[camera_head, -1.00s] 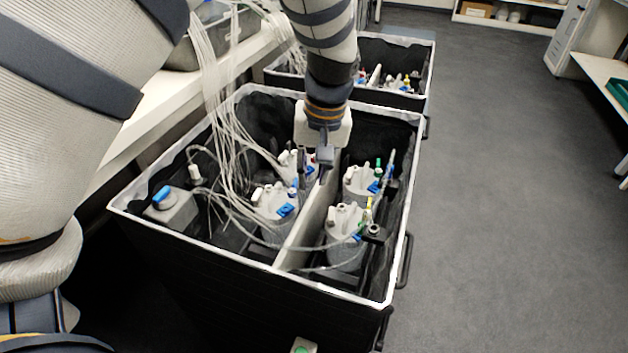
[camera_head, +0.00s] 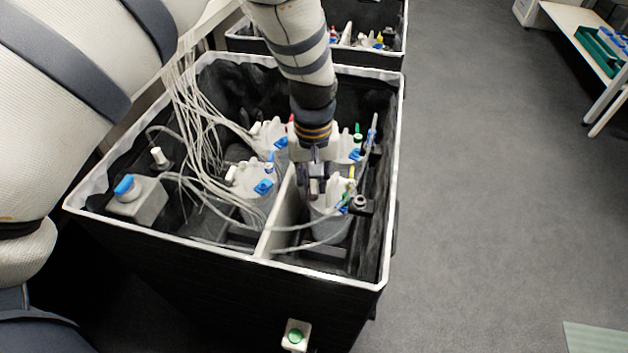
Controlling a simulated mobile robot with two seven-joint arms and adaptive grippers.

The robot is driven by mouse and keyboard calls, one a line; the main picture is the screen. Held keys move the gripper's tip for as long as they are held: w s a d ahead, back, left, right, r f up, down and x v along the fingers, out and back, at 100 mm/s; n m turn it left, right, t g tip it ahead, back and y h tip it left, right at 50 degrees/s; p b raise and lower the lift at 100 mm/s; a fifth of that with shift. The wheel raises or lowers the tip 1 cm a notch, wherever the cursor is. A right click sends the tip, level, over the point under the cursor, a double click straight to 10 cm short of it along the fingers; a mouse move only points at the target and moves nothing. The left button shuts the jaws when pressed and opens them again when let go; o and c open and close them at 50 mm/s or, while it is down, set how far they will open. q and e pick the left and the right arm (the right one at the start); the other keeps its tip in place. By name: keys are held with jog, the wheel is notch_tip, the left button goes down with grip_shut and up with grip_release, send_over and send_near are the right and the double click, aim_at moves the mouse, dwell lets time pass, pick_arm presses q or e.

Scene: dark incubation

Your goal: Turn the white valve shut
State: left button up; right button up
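The white valve cannot be made out for certain; pale fittings at the fingers are too small and covered to tell apart. Other vessels in the crate carry blue, red, green and yellow fittings. My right gripper is out of view.
The crate's white rim (camera_head: 330,276) and a pale divider (camera_head: 278,218) surround the vessels. Many thin tubes (camera_head: 197,120) hang at the left. A grey box with a blue knob (camera_head: 127,187) stands in the left corner.

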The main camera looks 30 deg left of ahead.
pick_arm(q)
grip_shut()
jog(key=shift+r+m+p, duration=0.3)
jog(key=shift+m+p, duration=0.05)
jog(key=shift+m, duration=1.35)
jog(key=shift+f+m, duration=0.25)
jog(key=shift+m, duration=0.35)
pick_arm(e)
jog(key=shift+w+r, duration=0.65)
pick_arm(q)
grip_release()
